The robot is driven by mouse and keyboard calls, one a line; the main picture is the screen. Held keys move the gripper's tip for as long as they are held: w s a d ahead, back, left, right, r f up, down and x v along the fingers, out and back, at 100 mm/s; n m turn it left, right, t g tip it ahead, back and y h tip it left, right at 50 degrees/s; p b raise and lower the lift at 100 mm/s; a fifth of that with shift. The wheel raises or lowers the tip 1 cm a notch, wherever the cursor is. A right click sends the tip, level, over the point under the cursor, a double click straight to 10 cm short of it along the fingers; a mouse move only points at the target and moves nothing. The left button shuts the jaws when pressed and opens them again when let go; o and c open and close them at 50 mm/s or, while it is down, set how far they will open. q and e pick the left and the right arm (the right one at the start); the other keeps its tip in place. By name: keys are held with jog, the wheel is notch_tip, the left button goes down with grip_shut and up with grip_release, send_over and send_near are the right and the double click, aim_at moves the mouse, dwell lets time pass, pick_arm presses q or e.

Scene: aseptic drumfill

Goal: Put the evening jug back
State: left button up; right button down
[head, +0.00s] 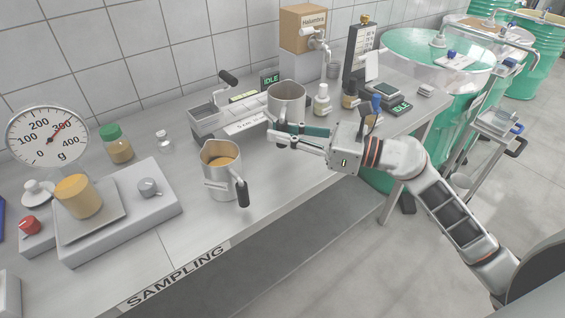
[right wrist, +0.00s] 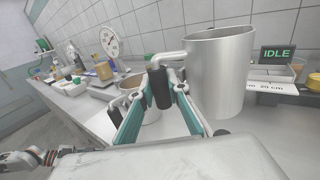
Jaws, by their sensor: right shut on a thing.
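A steel jug (head: 287,98) is at the back middle of the bench, in front of the grey sealer-like unit. My right gripper (head: 277,133) is shut on this jug's dark handle. In the right wrist view the handle (right wrist: 160,86) is between the fingers and the jug (right wrist: 222,75) stands upright, its inside hidden. I cannot tell whether its base touches the bench. A second steel jug (head: 220,172), with tan contents and a dark handle, stands nearer the front edge. My left arm shows at the lower left of the right wrist view, its fingers unclear.
A scale (head: 158,203) carries a tan-filled container (head: 78,196), with a round dial (head: 47,137) behind. A green-lidded jar (head: 117,145) and small bottles stand nearby. A cardboard box (head: 303,28) and tap are at the back. Green drums (head: 440,48) stand to the right. The front bench strip is clear.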

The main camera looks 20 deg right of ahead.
aim_at(283, 147)
notch_tip(283, 147, down, 4)
jog(key=shift+f+b, duration=0.1)
jog(key=shift+b, duration=0.25)
notch_tip(283, 147, down, 4)
jog(key=shift+r+b, duration=0.1)
jog(key=shift+b, duration=0.45)
jog(key=shift+f, duration=0.2)
jog(key=c, duration=2.3)
grip_release()
jog(key=shift+f, duration=0.15)
jog(key=o, duration=0.4)
pick_arm(q)
jog(key=shift+w+a+f, duration=0.15)
jog(key=shift+w+a, duration=0.05)
jog(key=shift+w, duration=0.2)
jog(key=shift+w+a+f, duration=0.15)
jog(key=shift+w, duration=0.2)
